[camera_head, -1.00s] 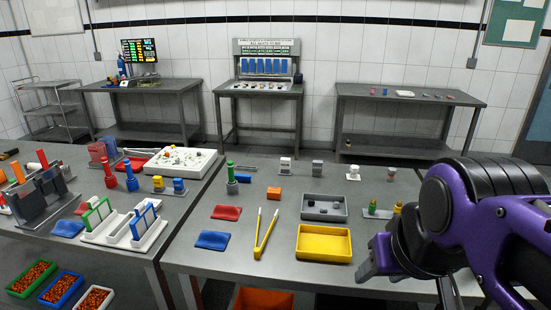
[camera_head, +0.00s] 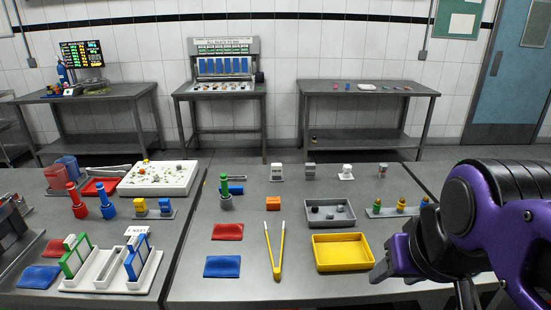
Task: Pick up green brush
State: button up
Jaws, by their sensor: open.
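The green brush (camera_head: 224,186) stands upright on the grey table, left of its middle. Its green handle points up and its lower end is a short grey cylinder. A small blue piece lies just right of it. My gripper (camera_head: 382,272) is open at the lower right, by the right side of the yellow tray. It is apart from the brush, well to its right and nearer to me. The gap between its fingers is hard to see from this side.
Between brush and gripper are an orange block (camera_head: 273,204), yellow tweezers (camera_head: 275,250), a grey tray (camera_head: 331,226) and the yellow tray (camera_head: 316,252). Red (camera_head: 227,232) and blue (camera_head: 222,267) cloths lie in front of the brush. Red and blue upright pieces stand left.

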aim_at(223, 177)
jog(key=k+j+z, duration=0.2)
jog(key=j, duration=1.35)
jog(key=i, duration=0.15)
